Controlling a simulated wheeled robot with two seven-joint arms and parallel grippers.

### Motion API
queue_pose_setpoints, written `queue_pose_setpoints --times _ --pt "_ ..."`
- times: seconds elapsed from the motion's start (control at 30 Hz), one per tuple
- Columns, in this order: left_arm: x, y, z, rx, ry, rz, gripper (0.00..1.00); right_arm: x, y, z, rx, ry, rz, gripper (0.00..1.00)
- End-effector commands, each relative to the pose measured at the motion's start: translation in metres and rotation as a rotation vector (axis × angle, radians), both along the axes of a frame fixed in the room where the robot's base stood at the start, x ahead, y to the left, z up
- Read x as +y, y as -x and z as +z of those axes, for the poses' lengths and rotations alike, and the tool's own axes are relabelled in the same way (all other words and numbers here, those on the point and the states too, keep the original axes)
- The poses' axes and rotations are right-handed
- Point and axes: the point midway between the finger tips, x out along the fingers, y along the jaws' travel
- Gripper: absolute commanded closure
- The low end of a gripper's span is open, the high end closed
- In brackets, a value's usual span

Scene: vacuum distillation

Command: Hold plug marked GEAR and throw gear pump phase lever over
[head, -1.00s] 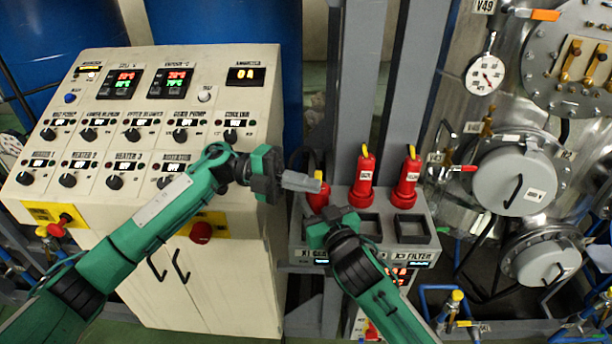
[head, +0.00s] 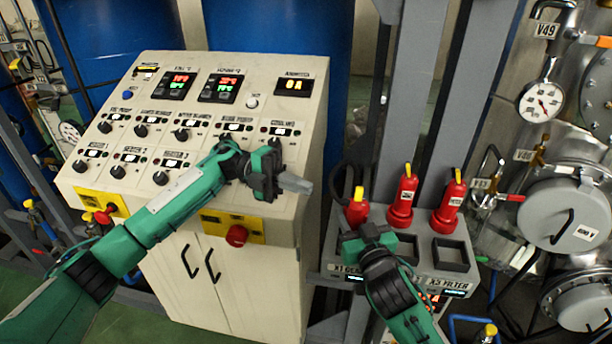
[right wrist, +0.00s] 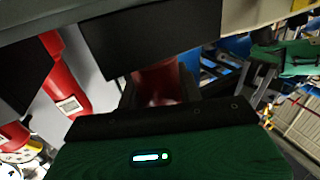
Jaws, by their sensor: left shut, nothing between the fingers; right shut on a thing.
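The leftmost red plug with a yellow top (head: 356,208) is at the left socket of a grey socket box (head: 405,262), whose front label there reads X1 GEAR in part. My right gripper (head: 359,231) is shut on this plug; in the right wrist view the plug's red body (right wrist: 158,80) shows between dark fingers. My left gripper (head: 294,183) is shut and empty, in front of the right part of the cream control panel (head: 265,155), left of the plug. A panel label reading like GEAR PUMP (head: 237,127) sits above my left wrist; its knob is hidden. I cannot make out a phase lever.
Two more red plugs, a middle one (head: 403,197) and a right one (head: 449,204), stand behind empty square sockets. Grey posts (head: 410,90) rise behind them. A steel vessel with pipes and a gauge (head: 541,101) is at right. A red button (head: 236,236) is on the cabinet front.

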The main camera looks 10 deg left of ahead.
Motion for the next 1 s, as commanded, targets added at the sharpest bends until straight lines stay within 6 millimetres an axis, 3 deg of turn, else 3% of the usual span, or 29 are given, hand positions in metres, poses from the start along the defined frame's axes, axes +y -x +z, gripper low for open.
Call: queue_pose_setpoints --times 0.03,0.13,0.17,0.57,1.0 --pt "0.000 0.000 0.000 0.000 0.000 0.000 1.00 0.000 0.000 -0.001 0.002 0.001 -0.001 0.60" --pt "0.000 0.000 0.000 0.000 0.000 0.000 1.00 0.000 0.000 -0.001 0.002 0.001 -0.001 0.41" --pt "0.000 0.000 0.000 0.000 0.000 0.000 1.00 0.000 0.000 -0.001 0.002 0.001 -0.001 0.39" --pt "0.000 0.000 0.000 0.000 0.000 0.000 1.00 -0.004 0.007 -0.001 0.001 0.000 0.000 0.39" --pt "0.000 0.000 0.000 0.000 0.000 0.000 1.00 -0.039 0.080 -0.001 0.003 0.000 0.000 0.39"
